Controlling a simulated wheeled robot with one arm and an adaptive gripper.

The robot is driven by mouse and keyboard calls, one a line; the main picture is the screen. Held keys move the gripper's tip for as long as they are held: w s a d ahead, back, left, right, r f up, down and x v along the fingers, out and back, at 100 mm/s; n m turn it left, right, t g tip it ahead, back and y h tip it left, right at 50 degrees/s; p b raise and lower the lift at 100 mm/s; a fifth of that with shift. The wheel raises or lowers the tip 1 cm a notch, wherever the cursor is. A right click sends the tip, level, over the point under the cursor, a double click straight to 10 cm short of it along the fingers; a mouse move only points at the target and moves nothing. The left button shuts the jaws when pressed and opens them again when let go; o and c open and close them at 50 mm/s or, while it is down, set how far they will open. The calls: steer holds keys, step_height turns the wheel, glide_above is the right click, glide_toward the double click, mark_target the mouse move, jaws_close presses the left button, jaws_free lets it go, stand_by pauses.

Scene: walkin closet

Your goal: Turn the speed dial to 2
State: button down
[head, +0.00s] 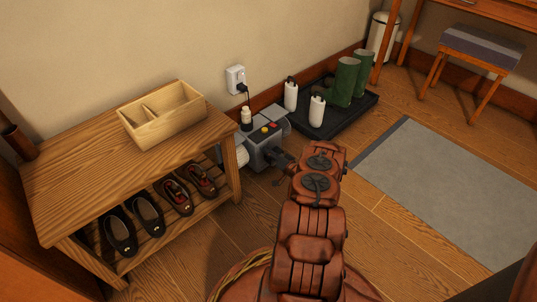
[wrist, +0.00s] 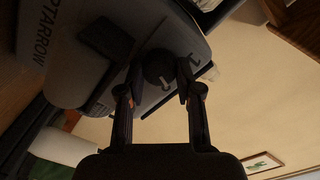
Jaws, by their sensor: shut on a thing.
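The grey machine (head: 258,155) stands on the floor against the wall, with a red and a yellow button on its top. In the wrist view its grey body (wrist: 65,30) fills the upper left and bears partly cut lettering. The round dark speed dial (wrist: 158,66) sits between the fingertips of my gripper (wrist: 158,75), which is shut on it from both sides. Pale marks show on and beside the dial; I cannot tell which setting it points to. In the head view my gripper (head: 284,159) reaches the machine's front, and my arm hides the dial.
A wooden bench (head: 75,165) with a divided box (head: 163,117) and shoes stands left of the machine. A black tray (head: 335,108) with green boots (head: 347,82) and white bottles lies behind right. A power plug (head: 241,87) is in the wall socket.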

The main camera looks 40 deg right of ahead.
steer(key=shift+a+f+m+b, duration=0.1)
steer(key=shift+m+b, duration=0.3)
steer(key=shift+m, duration=1.8)
steer(key=c, duration=0.8)
jaws_free()
steer(key=shift+o, duration=0.2)
steer(key=s, duration=1.2)
steer(key=shift+r, duration=0.25)
